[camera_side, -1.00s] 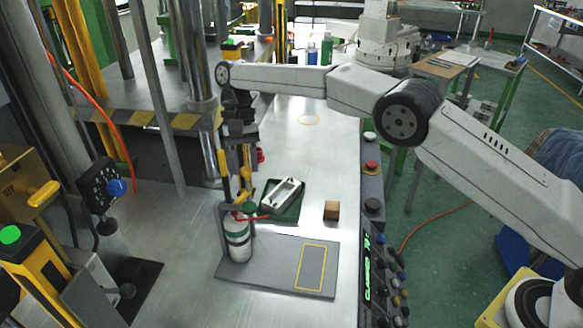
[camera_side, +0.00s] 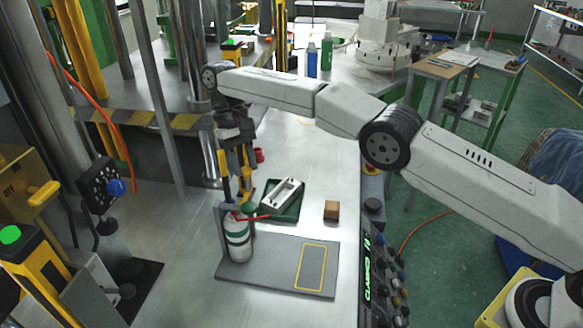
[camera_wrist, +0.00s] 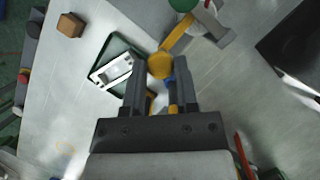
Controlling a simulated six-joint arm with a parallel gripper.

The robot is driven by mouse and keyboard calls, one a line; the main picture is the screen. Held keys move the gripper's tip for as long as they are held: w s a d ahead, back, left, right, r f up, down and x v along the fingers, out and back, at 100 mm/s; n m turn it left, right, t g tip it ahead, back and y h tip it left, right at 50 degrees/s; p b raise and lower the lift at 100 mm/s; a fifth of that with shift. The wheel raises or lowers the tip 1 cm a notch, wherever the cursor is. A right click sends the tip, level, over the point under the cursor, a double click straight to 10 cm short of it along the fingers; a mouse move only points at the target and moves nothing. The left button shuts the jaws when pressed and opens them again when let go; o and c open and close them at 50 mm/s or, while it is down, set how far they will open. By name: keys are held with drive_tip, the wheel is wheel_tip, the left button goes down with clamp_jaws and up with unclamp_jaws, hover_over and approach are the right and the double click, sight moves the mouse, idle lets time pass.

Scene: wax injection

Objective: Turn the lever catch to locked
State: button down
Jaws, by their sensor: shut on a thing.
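The lever catch is a yellow arm with a round yellow knob (camera_wrist: 160,66), running up to a grey bracket at the top of the wrist view. My gripper (camera_wrist: 160,62) has its two dark fingers on either side of the knob and is shut on it. In the side view my gripper (camera_side: 240,182) points down just above the bracket and bottle. The lever (camera_side: 246,190) shows there as a small yellow piece, partly hidden by the fingers. I cannot tell its exact angle.
A green tray (camera_side: 292,213) holding a metal part and a brown block (camera_side: 331,211) lie to the right. Steel columns stand close on the left.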

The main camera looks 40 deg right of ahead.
drive_tip(key=shift+c, duration=1.9)
unclamp_jaws()
drive_tip(key=shift+r, duration=0.1)
drive_tip(key=shift+r, duration=1.4)
drive_tip(key=shift+s+r, duration=0.1)
drive_tip(key=shift+r, duration=0.05)
drive_tip(key=shift+s+d+r, duration=0.1)
drive_tip(key=shift+r, duration=0.1)
drive_tip(key=shift+s+r, duration=0.15)
drive_tip(key=shift+r, duration=0.1)
drive_tip(key=s+d+r, duration=0.4)
drive_tip(key=s+r, duration=0.4)
drive_tip(key=s, duration=0.4)
drive_tip(key=shift+s+r, duration=0.3)
drive_tip(key=shift+r, duration=0.1)
